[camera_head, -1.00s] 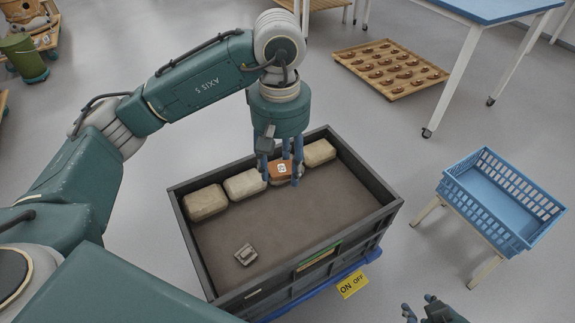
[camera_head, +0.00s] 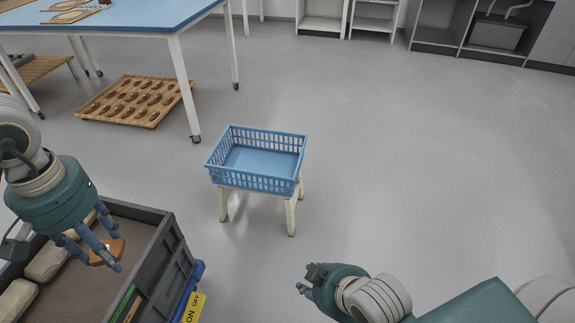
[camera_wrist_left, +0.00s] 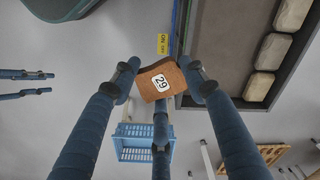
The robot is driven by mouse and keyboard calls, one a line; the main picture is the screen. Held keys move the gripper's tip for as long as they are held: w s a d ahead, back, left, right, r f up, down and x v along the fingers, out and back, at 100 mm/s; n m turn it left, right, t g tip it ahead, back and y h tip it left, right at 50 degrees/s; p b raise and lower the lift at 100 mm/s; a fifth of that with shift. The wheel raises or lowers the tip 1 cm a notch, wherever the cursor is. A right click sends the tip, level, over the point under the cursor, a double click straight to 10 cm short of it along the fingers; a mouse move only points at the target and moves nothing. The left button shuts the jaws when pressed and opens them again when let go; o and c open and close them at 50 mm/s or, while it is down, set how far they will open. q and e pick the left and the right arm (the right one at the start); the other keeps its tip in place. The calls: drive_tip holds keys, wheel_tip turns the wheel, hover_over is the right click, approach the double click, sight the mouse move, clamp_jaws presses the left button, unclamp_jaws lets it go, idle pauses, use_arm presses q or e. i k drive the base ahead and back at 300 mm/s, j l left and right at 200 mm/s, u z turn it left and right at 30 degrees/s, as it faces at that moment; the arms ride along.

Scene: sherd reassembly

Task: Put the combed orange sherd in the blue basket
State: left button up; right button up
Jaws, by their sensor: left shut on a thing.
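My left gripper (camera_head: 98,258) is shut on the orange sherd (camera_head: 112,250), raised over the right part of the dark crate. In the left wrist view the sherd (camera_wrist_left: 154,77) sits between the fingertips, with a white label reading 29 facing the camera; I cannot make out combing. The blue basket (camera_head: 255,184) stands on a small pale-legged stand, right of and beyond the crate; it looks empty. It also shows in the left wrist view (camera_wrist_left: 130,153), partly behind a finger. My right gripper (camera_head: 306,287) is open and empty, low in front of the basket.
The dark crate (camera_head: 160,245) holds pale blocks (camera_head: 45,262) along its side. A blue-topped table (camera_head: 150,22) stands at back left, with a wooden tray (camera_head: 135,100) on the floor by it. The floor between crate and basket is clear.

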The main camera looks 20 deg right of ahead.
sight(276, 171)
drive_tip(key=i+l+z, duration=0.35)
drive_tip(key=i+l, duration=0.45)
drive_tip(key=i, duration=0.05)
